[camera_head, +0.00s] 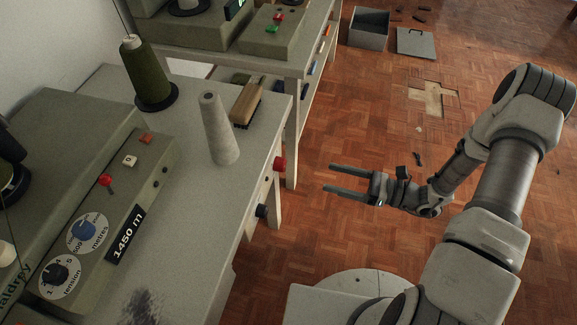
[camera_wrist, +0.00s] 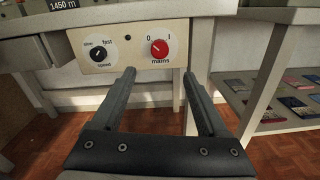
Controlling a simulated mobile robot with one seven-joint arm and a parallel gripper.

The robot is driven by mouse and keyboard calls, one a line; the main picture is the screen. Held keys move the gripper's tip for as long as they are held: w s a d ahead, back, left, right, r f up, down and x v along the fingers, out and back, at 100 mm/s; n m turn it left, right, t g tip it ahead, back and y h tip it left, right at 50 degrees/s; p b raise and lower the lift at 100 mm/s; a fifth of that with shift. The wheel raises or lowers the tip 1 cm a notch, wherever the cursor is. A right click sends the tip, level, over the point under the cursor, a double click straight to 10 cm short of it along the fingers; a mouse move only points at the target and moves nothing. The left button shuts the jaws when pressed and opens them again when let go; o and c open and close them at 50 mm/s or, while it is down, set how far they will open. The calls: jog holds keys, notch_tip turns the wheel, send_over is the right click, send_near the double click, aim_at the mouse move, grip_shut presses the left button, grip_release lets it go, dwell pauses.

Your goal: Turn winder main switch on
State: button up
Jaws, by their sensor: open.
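The main switch is a red rotary knob (camera_wrist: 159,48) on a white disc marked 0, I and "mains". In the wrist view its light pointer slants toward the upper left, on the 0 side. The red knob also shows from the side in the head view (camera_head: 279,163), on the bench's front edge. My gripper (camera_head: 333,178) is open and empty, to the right of the bench front and apart from the knob. In the wrist view the gripper's fingers (camera_wrist: 160,78) point toward the panel, with the red knob between and beyond their tips. The winder (camera_head: 75,190) stands on the bench at left.
A black speed knob (camera_wrist: 97,53) sits left of the red knob on the same panel. A grey cone (camera_head: 218,130), a green thread cone (camera_head: 148,75) and a brush (camera_head: 246,101) stand or lie on the bench. A shelf with flat packets (camera_wrist: 290,105) is at right.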

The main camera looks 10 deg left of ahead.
aim_at(285, 165)
jog(key=a, duration=0.4)
jog(key=a+b, duration=0.1)
jog(key=a, duration=0.3)
jog(key=w+a, duration=0.1)
jog(key=a, duration=0.3)
jog(key=shift+w+a+b, duration=0.1)
jog(key=shift+a+b, duration=0.2)
jog(key=shift+b, duration=0.05)
grip_shut()
